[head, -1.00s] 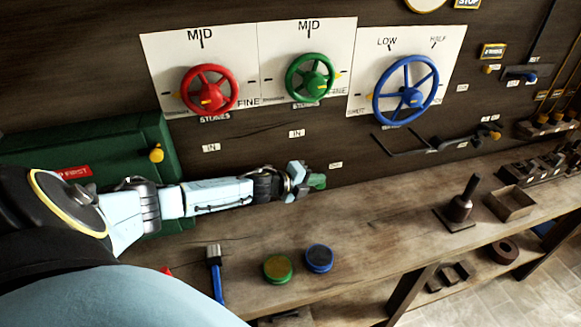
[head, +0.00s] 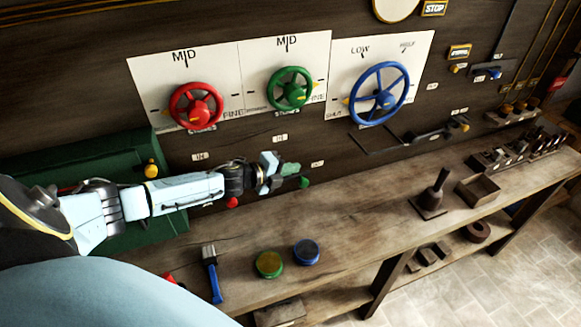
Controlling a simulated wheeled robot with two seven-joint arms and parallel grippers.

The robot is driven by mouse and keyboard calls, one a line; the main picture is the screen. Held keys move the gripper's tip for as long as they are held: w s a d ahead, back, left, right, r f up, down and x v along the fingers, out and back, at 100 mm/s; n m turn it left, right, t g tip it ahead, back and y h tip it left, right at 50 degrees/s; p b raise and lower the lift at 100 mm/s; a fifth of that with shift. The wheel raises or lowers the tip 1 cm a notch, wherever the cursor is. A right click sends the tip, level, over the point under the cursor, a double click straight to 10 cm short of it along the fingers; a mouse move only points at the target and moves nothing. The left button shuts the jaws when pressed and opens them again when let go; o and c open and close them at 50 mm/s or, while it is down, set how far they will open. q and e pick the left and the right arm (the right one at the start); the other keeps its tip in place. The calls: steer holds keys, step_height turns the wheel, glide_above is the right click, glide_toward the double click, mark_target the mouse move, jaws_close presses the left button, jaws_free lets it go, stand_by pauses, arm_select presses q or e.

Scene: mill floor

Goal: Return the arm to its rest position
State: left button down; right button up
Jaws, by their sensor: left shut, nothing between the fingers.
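My left arm comes in from the left, and its gripper (head: 270,172) is shut and empty above the bench, in front of the dark wall. Green parts (head: 291,169) show just right of the fingertips; I cannot tell whether they touch. My right gripper is out of view.
Red (head: 196,106), green (head: 289,89) and blue (head: 380,93) handwheels are on white wall panels above the arm. The bench (head: 350,220) holds a brush (head: 211,273), a green-rimmed disc (head: 269,265), a blue disc (head: 306,252), a dark stamp-like tool (head: 431,197) and an open box (head: 478,190). A green cabinet (head: 90,160) stands behind the arm.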

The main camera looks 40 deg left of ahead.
arm_select(q)
steer(key=shift+s+r, duration=0.35)
steer(key=shift+r, duration=0.1)
stand_by(0.3)
